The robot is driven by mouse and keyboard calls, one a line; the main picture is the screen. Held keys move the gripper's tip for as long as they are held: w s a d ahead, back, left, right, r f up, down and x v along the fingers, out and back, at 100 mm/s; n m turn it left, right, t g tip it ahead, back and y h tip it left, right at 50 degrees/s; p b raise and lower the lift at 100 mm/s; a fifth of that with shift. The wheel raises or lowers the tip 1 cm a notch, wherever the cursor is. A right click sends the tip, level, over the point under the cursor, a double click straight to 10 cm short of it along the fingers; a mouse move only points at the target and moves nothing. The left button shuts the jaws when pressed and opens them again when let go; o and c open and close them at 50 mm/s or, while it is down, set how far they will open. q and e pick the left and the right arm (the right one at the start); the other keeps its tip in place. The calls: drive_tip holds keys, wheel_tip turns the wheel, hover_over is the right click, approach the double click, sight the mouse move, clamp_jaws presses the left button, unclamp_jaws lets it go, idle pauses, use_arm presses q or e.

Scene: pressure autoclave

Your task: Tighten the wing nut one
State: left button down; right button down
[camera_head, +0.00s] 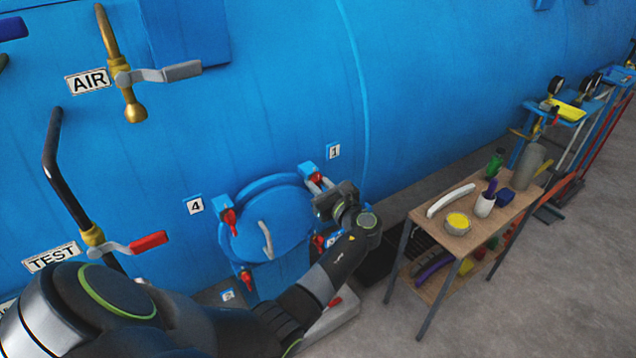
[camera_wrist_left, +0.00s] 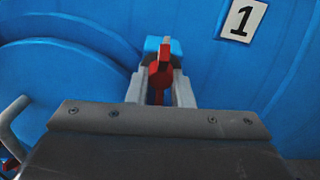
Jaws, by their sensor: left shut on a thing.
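Wing nut one is red and sits by the label "1" (camera_head: 334,151) on the blue round hatch (camera_head: 262,225). In the head view the red wing nut (camera_head: 316,178) shows just beyond my left gripper (camera_head: 322,188). In the left wrist view the red wing nut (camera_wrist_left: 160,78) is between the two grey fingers, which are shut on it. The label "1" (camera_wrist_left: 241,20) is up and right of it there. Other red wing nuts (camera_head: 230,218) sit around the hatch, one near label "4" (camera_head: 195,205). My right gripper is not in view.
A wooden table (camera_head: 428,222) with a bottle, cup and yellow-topped tin stands right of the hatch. A valve with a red handle (camera_head: 149,242) and a black pipe (camera_head: 62,180) are at left. The floor at right is clear.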

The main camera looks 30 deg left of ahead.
use_arm(q)
drive_tip(key=shift+m, duration=0.5)
drive_tip(key=c, duration=1.3)
unclamp_jaws()
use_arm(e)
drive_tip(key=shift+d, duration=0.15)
